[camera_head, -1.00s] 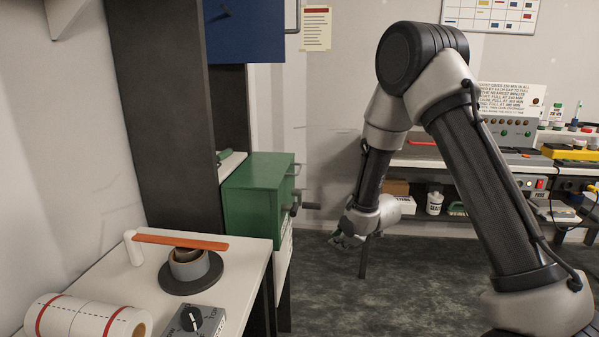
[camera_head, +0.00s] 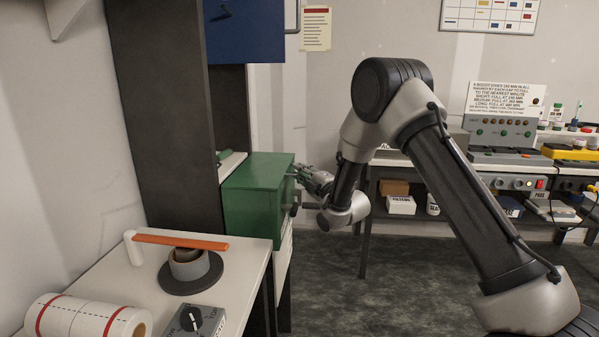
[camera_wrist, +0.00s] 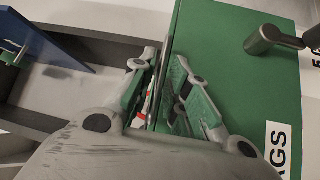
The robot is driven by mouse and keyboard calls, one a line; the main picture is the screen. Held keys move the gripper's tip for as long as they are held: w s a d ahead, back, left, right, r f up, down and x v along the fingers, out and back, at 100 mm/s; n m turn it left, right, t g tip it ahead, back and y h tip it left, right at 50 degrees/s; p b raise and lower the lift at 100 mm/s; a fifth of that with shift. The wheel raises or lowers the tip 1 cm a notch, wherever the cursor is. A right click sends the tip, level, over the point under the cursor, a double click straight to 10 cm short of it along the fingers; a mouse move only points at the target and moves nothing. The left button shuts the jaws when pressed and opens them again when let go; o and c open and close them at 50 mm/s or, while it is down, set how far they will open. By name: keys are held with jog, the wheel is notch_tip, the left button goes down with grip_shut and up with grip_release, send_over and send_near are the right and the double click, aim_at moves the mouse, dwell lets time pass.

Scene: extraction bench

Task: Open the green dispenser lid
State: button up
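My gripper (camera_head: 302,174) is at the box's upper right front edge. In the wrist view the green face (camera_wrist: 235,70) fills the right side, with a grey handle (camera_wrist: 265,40) at upper right and a white label ending in "AGS". There my gripper (camera_wrist: 165,75) has its fingers a little apart, on either side of the green edge.
A blue cabinet (camera_head: 245,32) hangs above the green box. The white bench (camera_head: 105,270) at left bears an orange strip (camera_head: 180,242) on a round stand and a paper roll (camera_head: 85,318). A back bench with equipment stands at right. The floor (camera_head: 350,290) between is clear.

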jog(key=shift+w+a, duration=0.3)
jog(key=shift+w, duration=0.15)
grip_shut()
jog(key=shift+r, duration=0.15)
